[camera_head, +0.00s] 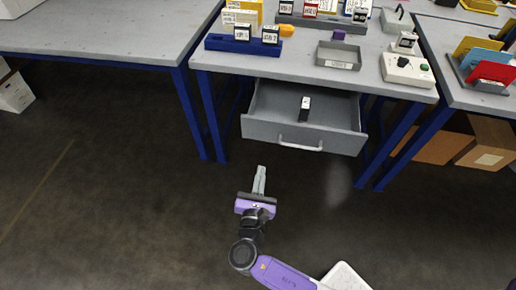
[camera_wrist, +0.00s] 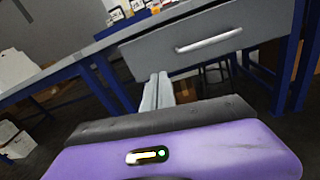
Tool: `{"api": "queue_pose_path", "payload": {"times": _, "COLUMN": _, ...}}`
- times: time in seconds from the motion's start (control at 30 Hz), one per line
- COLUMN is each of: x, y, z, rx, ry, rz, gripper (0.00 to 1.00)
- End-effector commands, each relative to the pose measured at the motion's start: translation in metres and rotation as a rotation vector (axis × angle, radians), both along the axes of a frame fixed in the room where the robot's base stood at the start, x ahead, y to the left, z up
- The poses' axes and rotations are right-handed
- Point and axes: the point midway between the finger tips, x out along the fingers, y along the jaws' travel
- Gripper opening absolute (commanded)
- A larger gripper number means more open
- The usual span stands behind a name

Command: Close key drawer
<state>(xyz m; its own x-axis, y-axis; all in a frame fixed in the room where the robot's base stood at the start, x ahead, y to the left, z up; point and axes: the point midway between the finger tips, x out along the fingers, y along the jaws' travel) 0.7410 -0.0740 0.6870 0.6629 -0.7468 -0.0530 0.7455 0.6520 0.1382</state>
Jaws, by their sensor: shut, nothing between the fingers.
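The key drawer (camera_head: 305,133) is a grey drawer under the middle workbench, and it is pulled out. A dark object with a white end (camera_head: 305,109) lies inside it. The drawer has a light curved handle (camera_head: 300,145) on its front. The drawer front (camera_wrist: 215,40) and handle (camera_wrist: 209,41) also show in the wrist view. My gripper (camera_head: 260,170) is shut and empty, in front of the drawer and left of the handle, apart from both. In the wrist view the closed fingers (camera_wrist: 158,80) point toward the space below the drawer front.
The workbench (camera_head: 300,60) carries a grey tray (camera_head: 338,56), a blue holder (camera_head: 242,46) and a white control box (camera_head: 407,69). Blue table legs (camera_head: 208,115) stand on both sides of the drawer. Cardboard boxes (camera_head: 485,140) sit at the right. The floor in front is clear.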

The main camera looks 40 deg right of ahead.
Motion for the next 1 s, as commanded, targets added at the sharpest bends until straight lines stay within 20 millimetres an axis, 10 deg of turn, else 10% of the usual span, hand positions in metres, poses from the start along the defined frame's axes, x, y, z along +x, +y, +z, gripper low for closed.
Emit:
{"api": "queue_pose_path", "payload": {"times": 0.27, "x": -0.009, "y": -0.017, "z": 0.013, "rx": -0.135, "ry": 0.075, "rz": -0.063, "gripper": 0.0}}
{"api": "queue_pose_path", "payload": {"times": 1.0, "x": 0.067, "y": -0.113, "z": 0.013, "rx": -0.13, "ry": 0.073, "rz": -0.062, "gripper": 0.0}}
